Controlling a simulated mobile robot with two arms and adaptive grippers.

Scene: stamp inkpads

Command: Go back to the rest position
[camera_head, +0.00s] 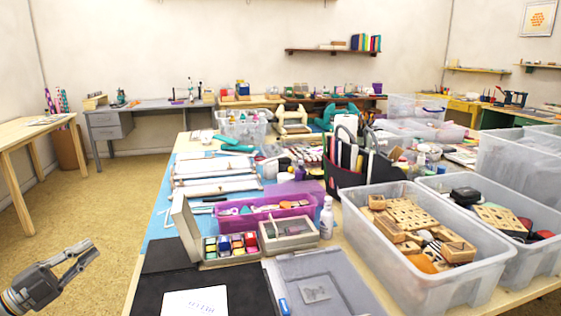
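My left gripper (82,258) is in the lower left of the head view. It hangs over the floor, left of the table's edge and apart from the table. Its two fingers are spread with a gap between them, and nothing is in it. My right gripper is not in view. An open box of colourful inkpads (231,246) stands on the near left part of the table with its lid up. A wooden box with a clear top (289,234) sits just right of it.
A black mat (240,288) with a white card (195,303) covers the near table corner. A grey tray (345,280) lies beside it. Clear bins (385,265) of wooden stamps fill the right. A purple tray (240,222) stands behind the inkpads. Floor (110,215) at left is free.

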